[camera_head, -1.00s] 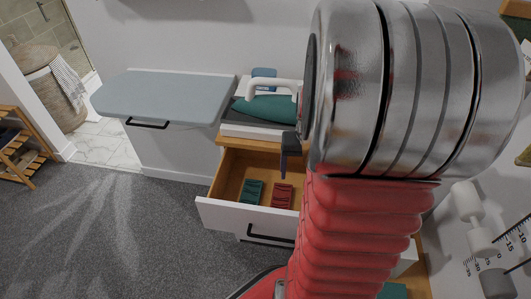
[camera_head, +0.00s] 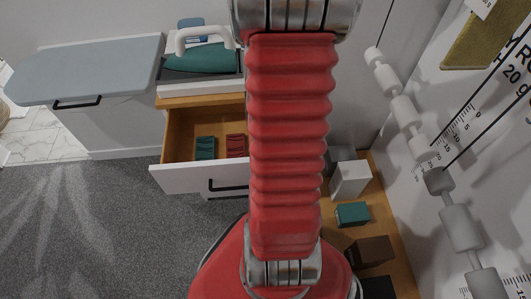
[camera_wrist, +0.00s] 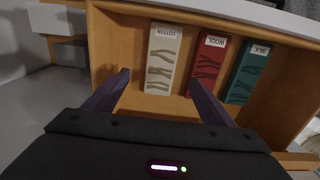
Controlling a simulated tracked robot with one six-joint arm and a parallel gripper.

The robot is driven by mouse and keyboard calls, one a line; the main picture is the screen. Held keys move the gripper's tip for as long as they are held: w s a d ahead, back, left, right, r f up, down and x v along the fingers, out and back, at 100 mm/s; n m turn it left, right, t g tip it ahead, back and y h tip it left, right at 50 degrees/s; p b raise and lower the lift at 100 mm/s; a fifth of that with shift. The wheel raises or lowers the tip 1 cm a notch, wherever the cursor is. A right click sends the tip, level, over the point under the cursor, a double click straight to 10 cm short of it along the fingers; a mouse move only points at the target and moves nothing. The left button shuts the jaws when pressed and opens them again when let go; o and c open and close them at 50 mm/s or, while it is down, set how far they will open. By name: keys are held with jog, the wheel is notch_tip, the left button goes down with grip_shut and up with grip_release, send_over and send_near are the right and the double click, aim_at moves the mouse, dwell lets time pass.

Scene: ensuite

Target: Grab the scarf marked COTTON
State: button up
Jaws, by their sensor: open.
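The cream scarf marked COTTON (camera_wrist: 161,62) lies folded in the open drawer, at the left of a row of three in the wrist view. A red scarf marked WOOL (camera_wrist: 207,62) lies beside it, then a green one marked SILK (camera_wrist: 247,72). My gripper (camera_wrist: 158,77) is open and empty. Its fingers show on either side of the cream scarf, with the right finger near the red scarf's lower end. I cannot tell its height above them. In the head view the red scarf (camera_head: 236,145) and green scarf (camera_head: 205,148) show; my arm hides the cream one and my gripper.
The wooden drawer (camera_head: 178,135) stands pulled out, with a white front (camera_head: 185,180). An iron-like white handle and green body (camera_head: 200,58) sit above it. A grey-topped board (camera_head: 90,68) is at left. Small boxes (camera_head: 350,180) stand on a wooden shelf at right.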

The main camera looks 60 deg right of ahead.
jog(key=shift+f, duration=2.95)
jog(key=shift+w+f, duration=0.1)
jog(key=shift+f, duration=2.5)
jog(key=c, duration=1.2)
jog(key=shift+r, duration=0.15)
notch_tip(320, 180, up, 18)
jog(key=shift+f, duration=0.1)
